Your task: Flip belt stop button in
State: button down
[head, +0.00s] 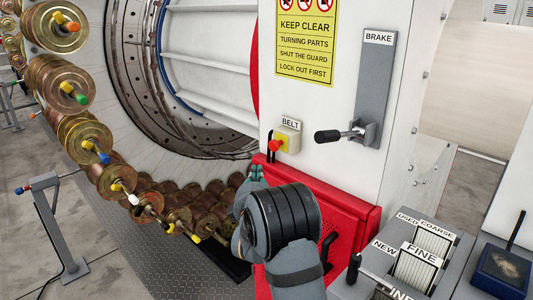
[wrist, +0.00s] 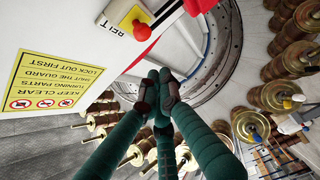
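The belt stop button (head: 276,145) is a red knob. It sticks out from a small yellow-faced box (head: 289,138) under a BELT label on the white panel. In the wrist view the red button (wrist: 142,32) shows near the top, standing out from its box. My gripper (head: 257,172) is just below and slightly left of the button in the head view. The fingertips look apart from the button.
A BRAKE lever (head: 342,135) with a black handle is to the right on the panel. A red guard (head: 345,235) stands below. Bronze spools (head: 60,85) and a large ring (head: 150,100) are at left.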

aim_at(275, 145)
jog(key=w+d+p, duration=0.1)
jog(key=w+p, duration=0.5)
jog(key=w, duration=0.6)
jog(key=shift+w+d, duration=0.3)
jog(key=shift+d, duration=0.1)
